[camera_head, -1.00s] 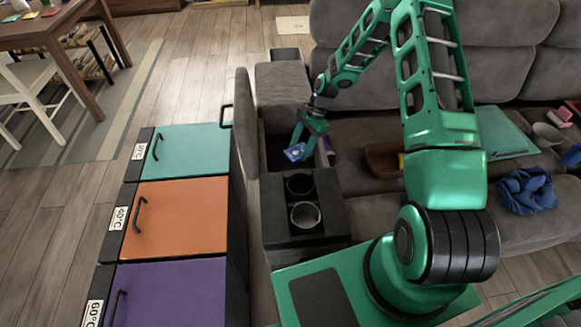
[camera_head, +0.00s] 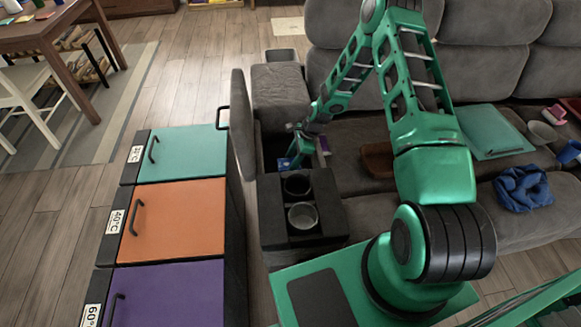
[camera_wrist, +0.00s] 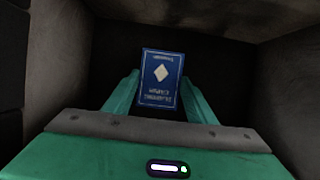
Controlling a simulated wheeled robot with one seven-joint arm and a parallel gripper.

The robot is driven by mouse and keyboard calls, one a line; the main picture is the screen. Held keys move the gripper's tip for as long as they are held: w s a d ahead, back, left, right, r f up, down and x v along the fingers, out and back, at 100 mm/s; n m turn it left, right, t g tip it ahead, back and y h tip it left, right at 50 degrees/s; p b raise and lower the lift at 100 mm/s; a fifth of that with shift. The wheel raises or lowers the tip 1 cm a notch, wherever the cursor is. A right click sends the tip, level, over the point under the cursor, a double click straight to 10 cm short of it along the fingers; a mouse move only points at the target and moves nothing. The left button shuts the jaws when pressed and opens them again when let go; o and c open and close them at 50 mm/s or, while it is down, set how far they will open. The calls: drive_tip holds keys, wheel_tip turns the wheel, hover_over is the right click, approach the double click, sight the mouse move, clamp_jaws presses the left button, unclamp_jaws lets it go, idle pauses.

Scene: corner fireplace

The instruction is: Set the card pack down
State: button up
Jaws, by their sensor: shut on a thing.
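The card pack (camera_wrist: 161,78) is a blue box with a white diamond and pale lettering. It sits between the two green fingers of my gripper (camera_wrist: 160,90) in the wrist view, and they are shut on it. Dark walls surround it there. In the head view my gripper (camera_head: 294,158) reaches down into the open storage compartment (camera_head: 272,146) of the sofa's console, with a small blue part of the card pack (camera_head: 284,163) showing. Whether the pack touches the compartment floor cannot be told.
The console's two cup holders (camera_head: 300,202) are just in front of the compartment, and its raised lid (camera_head: 243,124) stands to the left. A brown tray (camera_head: 377,160), a blue cloth (camera_head: 523,187) and a teal folder (camera_head: 492,138) lie on the sofa seats.

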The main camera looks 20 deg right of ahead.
wheel_tip(320, 180, down, 4)
drive_tip(key=shift+r, duration=0.25)
drive_tip(key=o, duration=1.2)
